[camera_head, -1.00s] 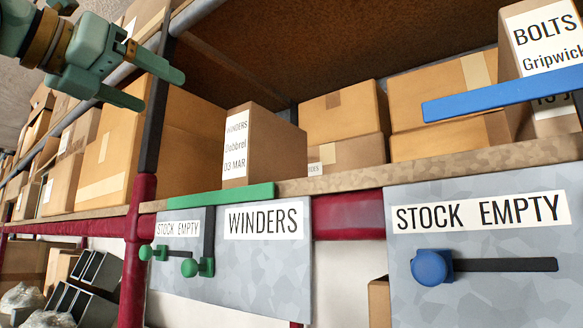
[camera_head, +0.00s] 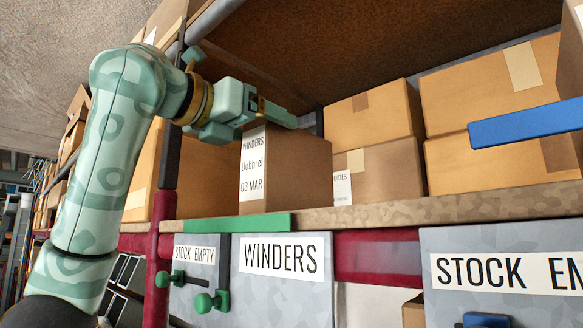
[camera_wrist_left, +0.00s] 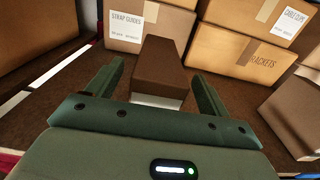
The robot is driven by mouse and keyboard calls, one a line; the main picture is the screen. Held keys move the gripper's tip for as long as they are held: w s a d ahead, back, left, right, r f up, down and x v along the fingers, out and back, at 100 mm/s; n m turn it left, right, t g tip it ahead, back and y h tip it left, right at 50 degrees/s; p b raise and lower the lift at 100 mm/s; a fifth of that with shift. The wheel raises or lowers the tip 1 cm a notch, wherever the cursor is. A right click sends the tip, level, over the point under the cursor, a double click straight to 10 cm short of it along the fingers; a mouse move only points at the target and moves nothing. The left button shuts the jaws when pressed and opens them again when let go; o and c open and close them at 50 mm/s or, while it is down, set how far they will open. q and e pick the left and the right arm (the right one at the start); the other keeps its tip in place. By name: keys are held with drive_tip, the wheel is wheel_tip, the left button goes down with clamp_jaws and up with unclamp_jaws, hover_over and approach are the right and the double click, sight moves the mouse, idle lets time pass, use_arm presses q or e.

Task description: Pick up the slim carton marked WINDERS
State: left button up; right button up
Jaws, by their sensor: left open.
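The slim carton marked WINDERS (camera_head: 290,170) stands upright on the shelf, its white label facing left of front. In the left wrist view its brown top (camera_wrist_left: 160,68) lies between the two fingers. My left gripper (camera_head: 275,115) is open, over the upper part of the carton in the head view. In the left wrist view the open gripper (camera_wrist_left: 158,85) has one finger on each side of the carton, with gaps showing. Whether any finger touches it cannot be told. My right gripper is not in view.
Larger boxes, one marked STRAP GUIDES (camera_wrist_left: 140,28), stand behind the carton. A dark post (camera_head: 170,155) rises to its left. A green strip (camera_head: 235,222) runs along the shelf edge above the WINDERS plate (camera_head: 281,275). A blue bar (camera_head: 525,125) is at right.

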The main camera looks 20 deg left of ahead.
use_arm(q)
drive_tip(key=p+x, duration=0.1)
drive_tip(key=x, duration=0.2)
drive_tip(key=shift+w+d+r+p, duration=0.1)
drive_tip(key=shift+w+p, duration=0.25)
drive_tip(key=shift+p, duration=0.05)
drive_tip(key=shift+w+d, duration=0.15)
drive_tip(key=shift+w, duration=0.25)
drive_tip(key=shift+s, duration=0.3)
drive_tip(key=c, duration=1)
clamp_jaws()
drive_tip(key=shift+w, duration=0.1)
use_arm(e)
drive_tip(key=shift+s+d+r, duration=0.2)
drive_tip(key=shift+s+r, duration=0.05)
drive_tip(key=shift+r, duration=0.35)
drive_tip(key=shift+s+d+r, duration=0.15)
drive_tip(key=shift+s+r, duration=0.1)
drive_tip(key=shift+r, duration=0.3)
